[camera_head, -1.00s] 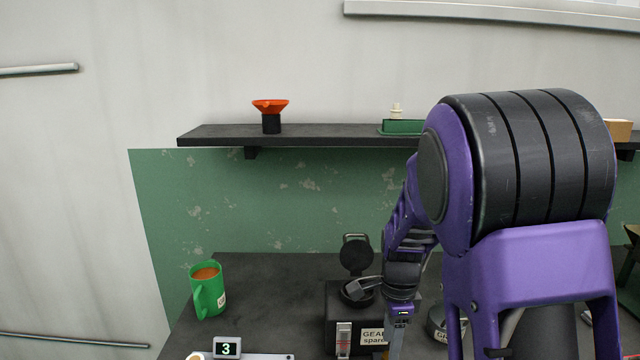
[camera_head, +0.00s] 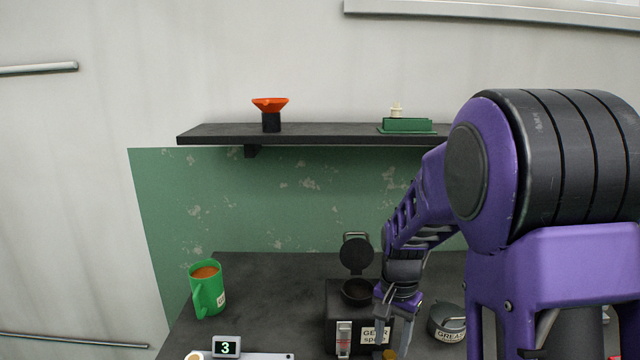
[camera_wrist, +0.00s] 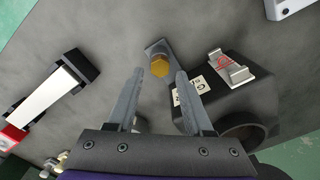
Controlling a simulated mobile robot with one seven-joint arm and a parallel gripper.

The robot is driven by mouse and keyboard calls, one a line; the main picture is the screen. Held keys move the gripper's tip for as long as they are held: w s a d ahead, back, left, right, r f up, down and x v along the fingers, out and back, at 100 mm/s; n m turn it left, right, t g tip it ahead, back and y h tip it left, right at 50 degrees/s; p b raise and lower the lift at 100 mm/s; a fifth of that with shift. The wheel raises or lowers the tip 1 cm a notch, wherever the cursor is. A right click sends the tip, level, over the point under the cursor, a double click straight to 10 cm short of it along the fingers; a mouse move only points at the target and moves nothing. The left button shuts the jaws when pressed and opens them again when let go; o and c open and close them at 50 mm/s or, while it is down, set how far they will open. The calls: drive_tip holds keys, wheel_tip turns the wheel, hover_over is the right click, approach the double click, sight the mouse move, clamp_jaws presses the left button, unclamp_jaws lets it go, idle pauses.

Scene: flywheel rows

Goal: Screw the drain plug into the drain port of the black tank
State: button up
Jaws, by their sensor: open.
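The black tank (camera_head: 345,300) stands on the dark bench with its round lid (camera_head: 357,255) flipped up and its filler opening showing. In the wrist view the tank (camera_wrist: 262,92) is at the right. A brass hex-headed drain plug (camera_wrist: 160,65) shows at a grey angled bracket (camera_wrist: 156,48) beside the tank; it also shows at the bottom edge of the head view (camera_head: 390,354). I cannot tell how the plug sits there, and the drain port is not clearly visible. My gripper (camera_wrist: 159,73) is open and empty, its fingertips apart on either side of the plug in the wrist view.
A grey grease tin (camera_head: 447,322) stands right of the tank. A green mug (camera_head: 207,290) and a small display reading 3 (camera_head: 227,347) are at the left. A shelf (camera_head: 330,136) holds an orange funnel (camera_head: 270,105). A white-and-black object (camera_wrist: 50,92) lies left in the wrist view.

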drive_tip(key=n, duration=0.4)
drive_tip(key=shift+n, duration=0.4)
drive_tip(key=n, duration=0.4)
drive_tip(key=shift+n, duration=0.4)
drive_tip(key=shift+f+b, duration=0.85)
drive_tip(key=shift+f, duration=0.65)
clamp_jaws()
drive_tip(key=m, duration=0.5)
